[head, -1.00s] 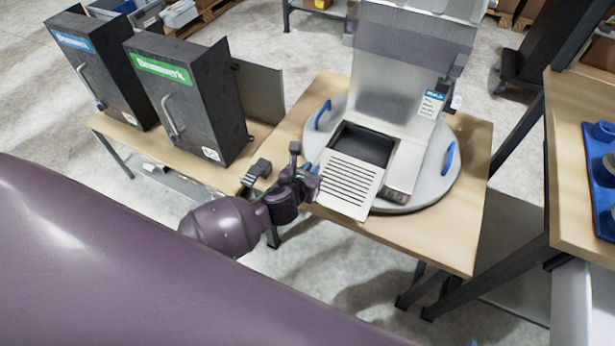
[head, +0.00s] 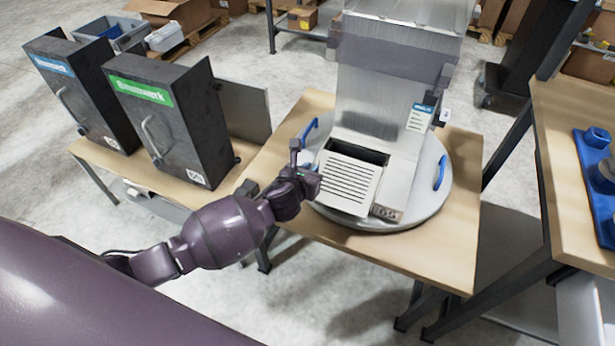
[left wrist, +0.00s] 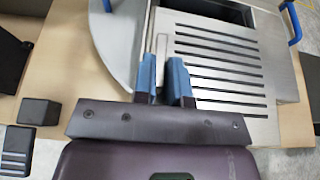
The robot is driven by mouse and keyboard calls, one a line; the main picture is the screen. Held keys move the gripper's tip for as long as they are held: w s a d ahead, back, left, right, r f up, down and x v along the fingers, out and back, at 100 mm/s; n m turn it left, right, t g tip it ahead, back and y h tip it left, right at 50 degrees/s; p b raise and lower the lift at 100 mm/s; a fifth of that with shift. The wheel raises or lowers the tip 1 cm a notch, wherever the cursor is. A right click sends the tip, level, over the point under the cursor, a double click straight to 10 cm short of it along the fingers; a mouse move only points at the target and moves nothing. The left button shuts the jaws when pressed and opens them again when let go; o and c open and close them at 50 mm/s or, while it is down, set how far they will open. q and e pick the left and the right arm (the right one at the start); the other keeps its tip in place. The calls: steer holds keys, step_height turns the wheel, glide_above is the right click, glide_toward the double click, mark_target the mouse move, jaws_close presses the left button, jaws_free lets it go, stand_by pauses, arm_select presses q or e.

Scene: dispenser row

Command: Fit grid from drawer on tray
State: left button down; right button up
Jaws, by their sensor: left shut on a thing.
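The grid (head: 348,182) is a pale metal plate with several dark slots. My left gripper (head: 313,180) is shut on its left edge. In the left wrist view the blue fingertips (left wrist: 165,78) pinch the rim of the grid (left wrist: 222,75). The grid is over the front of the dispenser's base and covers much of the dark tray opening (head: 358,151), whose far part still shows. I cannot tell whether the grid touches the tray. The metal dispenser (head: 385,85) stands on a round grey plate (head: 433,205) with blue handles. My right gripper is not in view.
Two dark dispenser cabinets with blue and green labels (head: 140,92) stand on a wooden table at left. The wooden table (head: 400,248) is bare in front of the round plate. Another table at right bears a blue fixture (head: 596,170).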

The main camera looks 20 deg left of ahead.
mark_target(318, 159)
arm_select(q)
steer(key=shift+w+f+b, duration=0.1)
steer(key=shift+w+b, duration=0.45)
steer(key=shift+w, duration=0.75)
steer(key=shift+w+d+b, duration=0.1)
steer(key=shift+w+b, duration=0.5)
steer(key=shift+w, duration=0.55)
steer(key=shift+w+b, duration=0.55)
steer(key=shift+w, duration=0.8)
steer(key=shift+r, duration=0.25)
steer(key=shift+f+p, duration=0.1)
steer(key=shift+p, duration=0.2)
steer(key=shift+f+b, duration=0.3)
steer(key=shift+f, duration=0.55)
steer(key=c, duration=1.1)
jaws_free()
